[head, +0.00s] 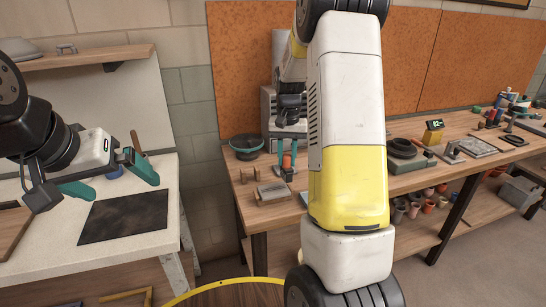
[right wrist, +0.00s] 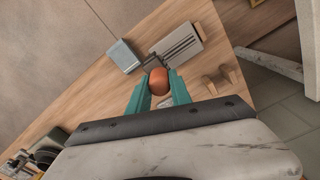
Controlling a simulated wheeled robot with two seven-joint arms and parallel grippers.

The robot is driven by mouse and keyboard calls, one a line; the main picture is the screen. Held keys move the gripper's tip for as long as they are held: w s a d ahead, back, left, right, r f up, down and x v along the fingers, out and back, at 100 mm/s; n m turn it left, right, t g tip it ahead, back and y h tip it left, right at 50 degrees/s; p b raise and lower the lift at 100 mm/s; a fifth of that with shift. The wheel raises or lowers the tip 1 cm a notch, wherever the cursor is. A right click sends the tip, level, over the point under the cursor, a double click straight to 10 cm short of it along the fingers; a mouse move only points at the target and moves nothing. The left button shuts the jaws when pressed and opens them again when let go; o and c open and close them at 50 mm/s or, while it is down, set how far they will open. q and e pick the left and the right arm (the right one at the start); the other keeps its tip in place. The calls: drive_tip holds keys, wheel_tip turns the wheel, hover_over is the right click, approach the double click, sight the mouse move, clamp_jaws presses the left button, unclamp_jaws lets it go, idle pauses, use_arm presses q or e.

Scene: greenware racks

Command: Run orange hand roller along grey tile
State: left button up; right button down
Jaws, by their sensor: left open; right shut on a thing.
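The orange hand roller (right wrist: 159,82) is gripped by its rounded orange handle between the teal fingers of my right gripper (right wrist: 158,89). A thin dark frame shows beyond the handle; I cannot make out the roller's working end clearly. In the head view my right gripper (head: 287,168) points down over the wooden bench, with the orange handle between its fingers. What looks like the grey tile (right wrist: 178,44), a flat grey piece with dark lines, lies just beyond the handle. Whether the roller touches it I cannot tell. My left gripper (head: 117,178) is open and empty over the pale table.
A grey block (right wrist: 123,56) and small wooden pieces (right wrist: 221,80) flank the tile. A dark slab (head: 126,216) lies on the pale table (head: 165,183). My right arm hides the bench's middle. A gap separates bench and table.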

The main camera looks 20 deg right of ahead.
drive_tip(key=shift+r, duration=2.1)
